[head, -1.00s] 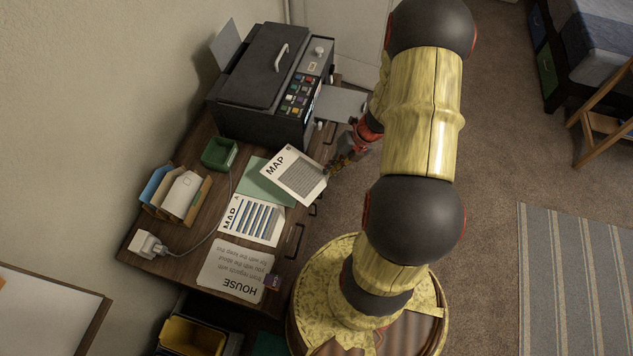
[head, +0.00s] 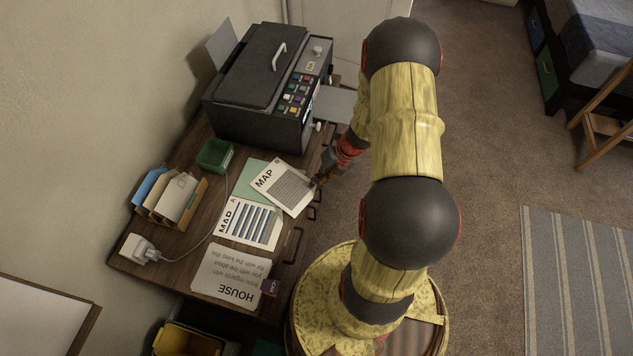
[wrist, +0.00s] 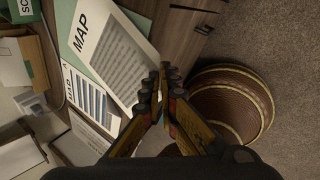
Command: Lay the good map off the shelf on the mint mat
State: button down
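A white sheet headed MAP with a grey block of print (head: 282,187) lies over the right part of the mint mat (head: 247,180), hiding much of it; it also shows in the wrist view (wrist: 110,52). I cannot tell whether it touches the mat. My gripper (head: 317,181) is at the sheet's right edge, its fingertips (wrist: 162,82) close together on that edge. A second MAP sheet with blue stripes (head: 249,222) lies just below the mat in the head view, near the held sheet's lower corner.
A HOUSE sheet (head: 230,275) lies at the desk's near end. A grey printer (head: 262,85) fills the far end.

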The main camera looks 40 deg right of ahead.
jog(key=c, duration=2.5)
grip_release()
jog(key=shift+f, duration=0.1)
jog(key=shift+c, duration=0.2)
jog(key=o, duration=0.4)
jog(key=shift+o, duration=0.5)
